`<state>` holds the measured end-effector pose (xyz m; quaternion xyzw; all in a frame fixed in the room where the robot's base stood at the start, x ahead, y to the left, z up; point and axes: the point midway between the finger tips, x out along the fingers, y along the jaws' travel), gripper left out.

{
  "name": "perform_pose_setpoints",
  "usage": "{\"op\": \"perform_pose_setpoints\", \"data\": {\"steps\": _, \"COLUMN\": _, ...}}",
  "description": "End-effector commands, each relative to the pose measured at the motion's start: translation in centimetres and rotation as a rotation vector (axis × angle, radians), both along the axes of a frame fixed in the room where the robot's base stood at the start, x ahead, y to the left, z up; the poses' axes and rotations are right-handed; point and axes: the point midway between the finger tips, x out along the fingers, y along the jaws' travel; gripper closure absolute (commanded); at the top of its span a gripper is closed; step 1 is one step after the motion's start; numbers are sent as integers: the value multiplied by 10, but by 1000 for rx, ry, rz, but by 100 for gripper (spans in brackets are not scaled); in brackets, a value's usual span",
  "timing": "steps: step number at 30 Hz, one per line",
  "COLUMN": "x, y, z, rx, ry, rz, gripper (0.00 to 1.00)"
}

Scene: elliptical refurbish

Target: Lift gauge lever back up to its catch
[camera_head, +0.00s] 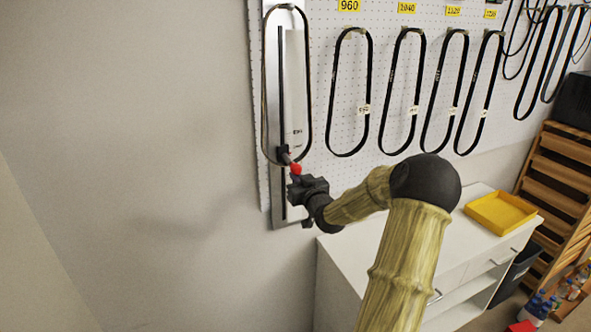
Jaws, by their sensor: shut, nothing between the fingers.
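The belt gauge (295,80) is a tall pale plate with a dark vertical slot, fixed at the left edge of the pegboard. Its lever (284,156) is low on the slot and ends in a red knob (295,168). A black belt (264,80) hangs in a long loop around the gauge, its lower end by the lever. My gripper (296,180) is shut and empty, just below the red knob. I cannot tell whether it touches the knob. The fingertips are small and partly merged with the dark wrist. I cannot make out the catch.
Several black belts (334,95) hang on the pegboard (380,55) to the right, under yellow number labels. A white cabinet (345,258) stands below, with a yellow tray (502,212) on it. A wooden rack (558,165) is at the right. The wall left of the gauge is clear.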

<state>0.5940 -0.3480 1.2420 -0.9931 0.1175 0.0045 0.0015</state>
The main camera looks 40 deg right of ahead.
Motion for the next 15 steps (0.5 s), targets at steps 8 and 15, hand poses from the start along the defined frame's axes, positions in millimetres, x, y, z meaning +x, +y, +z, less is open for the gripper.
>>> {"op": "perform_pose_setpoints", "data": {"steps": 8, "x": 1, "y": 0, "z": 30, "rx": -7, "ry": -13, "rz": -1, "gripper": 100}}
{"op": "perform_pose_setpoints", "data": {"steps": 15, "x": 1, "y": 0, "z": 48, "rx": -7, "ry": -14, "rz": 0, "gripper": 100}}
